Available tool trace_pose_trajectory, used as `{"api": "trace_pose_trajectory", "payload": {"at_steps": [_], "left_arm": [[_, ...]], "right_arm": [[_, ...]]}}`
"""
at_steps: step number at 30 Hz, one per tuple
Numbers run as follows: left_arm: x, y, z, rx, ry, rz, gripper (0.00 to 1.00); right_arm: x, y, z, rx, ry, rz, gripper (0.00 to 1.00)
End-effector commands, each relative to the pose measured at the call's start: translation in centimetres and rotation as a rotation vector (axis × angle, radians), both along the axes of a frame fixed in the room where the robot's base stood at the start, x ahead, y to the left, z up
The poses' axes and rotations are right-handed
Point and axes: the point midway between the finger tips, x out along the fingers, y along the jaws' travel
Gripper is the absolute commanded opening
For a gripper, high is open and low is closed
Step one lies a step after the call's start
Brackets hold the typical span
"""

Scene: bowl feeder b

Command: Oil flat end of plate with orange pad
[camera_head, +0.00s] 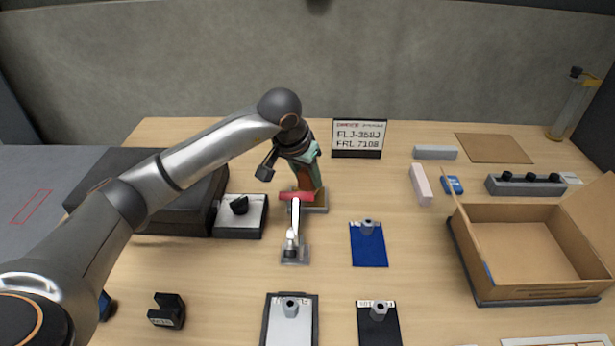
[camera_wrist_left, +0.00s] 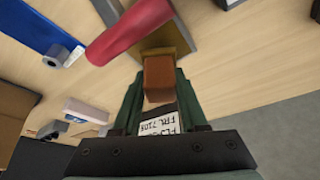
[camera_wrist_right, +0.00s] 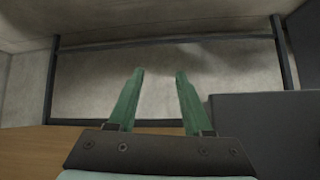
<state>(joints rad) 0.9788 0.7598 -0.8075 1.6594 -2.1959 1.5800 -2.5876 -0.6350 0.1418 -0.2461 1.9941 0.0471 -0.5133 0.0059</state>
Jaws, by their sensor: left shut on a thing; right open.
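My left gripper (camera_head: 308,160) is shut on an orange-brown block (camera_wrist_left: 158,78), which looks like the orange pad. The block is upright over a small tan-topped base (camera_head: 318,205); it also shows in the left wrist view (camera_wrist_left: 178,40). I cannot tell whether block and base touch. A toggle clamp (camera_head: 293,240) with a red handle (camera_head: 296,196) stands just in front, its handle overlapping the base in the head view. A blue plate (camera_head: 369,248) lies to the right. I cannot tell which plate is meant. My right gripper (camera_wrist_right: 160,75) is open and empty, facing the grey wall.
A sign (camera_head: 359,138) stands behind. A grey box with a black knob (camera_head: 240,216) is left of the clamp. An open cardboard box (camera_head: 530,250) is at right. A white-topped board (camera_head: 290,325) and a black board (camera_head: 379,328) lie at the front.

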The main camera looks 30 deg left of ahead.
Motion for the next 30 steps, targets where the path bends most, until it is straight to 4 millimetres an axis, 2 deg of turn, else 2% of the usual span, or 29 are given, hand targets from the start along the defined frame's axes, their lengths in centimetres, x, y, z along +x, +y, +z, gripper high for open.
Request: {"api": "trace_pose_trajectory", "payload": {"at_steps": [1,16,30], "left_arm": [[0.0,0.0,0.9,0.000,-0.003,0.000,0.00],[0.1,0.0,4.8,-0.002,-0.004,0.001,0.00],[0.1,0.0,4.9,-0.002,-0.004,0.001,0.00]], "right_arm": [[0.0,0.0,0.6,0.000,-0.001,0.000,0.50],[0.1,0.0,3.3,0.001,-0.003,-0.001,0.50],[0.1,0.0,3.3,0.001,-0.003,-0.001,0.50]]}}
